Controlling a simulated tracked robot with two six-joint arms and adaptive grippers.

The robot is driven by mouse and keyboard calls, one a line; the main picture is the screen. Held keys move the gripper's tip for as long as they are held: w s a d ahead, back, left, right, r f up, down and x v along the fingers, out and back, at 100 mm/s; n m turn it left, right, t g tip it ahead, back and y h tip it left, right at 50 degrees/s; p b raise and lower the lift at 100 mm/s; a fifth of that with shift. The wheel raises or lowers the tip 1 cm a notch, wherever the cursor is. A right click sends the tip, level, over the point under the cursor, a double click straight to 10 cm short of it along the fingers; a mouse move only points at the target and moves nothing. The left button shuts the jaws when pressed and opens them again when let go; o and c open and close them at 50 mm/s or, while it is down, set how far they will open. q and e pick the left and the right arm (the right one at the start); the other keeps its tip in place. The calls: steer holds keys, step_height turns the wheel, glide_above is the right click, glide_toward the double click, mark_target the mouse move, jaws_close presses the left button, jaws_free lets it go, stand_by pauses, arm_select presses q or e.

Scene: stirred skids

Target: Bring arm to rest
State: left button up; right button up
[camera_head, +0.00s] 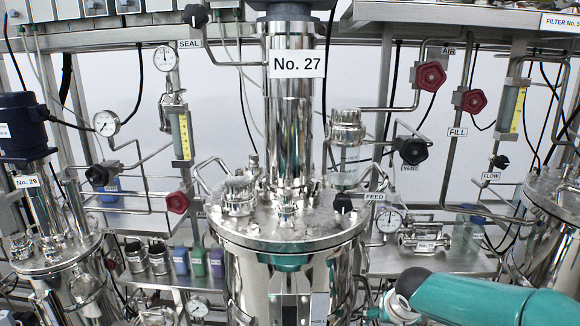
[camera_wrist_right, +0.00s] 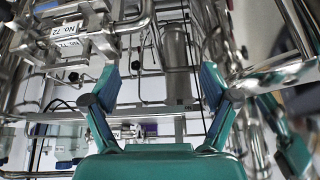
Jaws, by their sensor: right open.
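My right gripper (camera_wrist_right: 158,84) is open in the right wrist view, its two teal fingers wide apart with nothing between them. Steel pipes and a grey cylinder (camera_wrist_right: 175,60) show beyond the fingers; I cannot tell how far off they are. In the head view, my right arm (camera_head: 490,301) comes in at the lower right, in front of the skid and to the right of the No. 27 vessel (camera_head: 290,235). My left arm and left gripper are not in view.
The vessel marked No. 29 (camera_head: 45,205) stands at the left, another steel vessel (camera_head: 553,210) at the right edge. Red valve knobs (camera_head: 430,75), gauges (camera_head: 388,221) and piping crowd the frame. A shelf (camera_head: 165,277) holds small bottles (camera_head: 198,262) and metal cups.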

steer(key=s+a+f+g+y, duration=0.1)
steer(key=s+f+g, duration=0.15)
steer(key=f, duration=0.35)
steer(key=s+a+f+g, duration=0.1)
steer(key=s+f, duration=0.3)
steer(key=f, duration=0.2)
steer(key=s+a+f+g+y+p, duration=0.1)
steer(key=s+a+f+y, duration=0.1)
steer(key=s+f, duration=0.5)
steer(key=s+a+f+y+p, duration=0.1)
steer(key=s+a+f, duration=0.4)
steer(key=s, duration=1.1)
step_height(320, 180, down, 3)
steer(key=shift+a+f+g+y, duration=0.1)
steer(key=shift+a+g+y, duration=0.15)
steer(key=shift+g+y, duration=0.15)
steer(key=shift+w, duration=0.1)
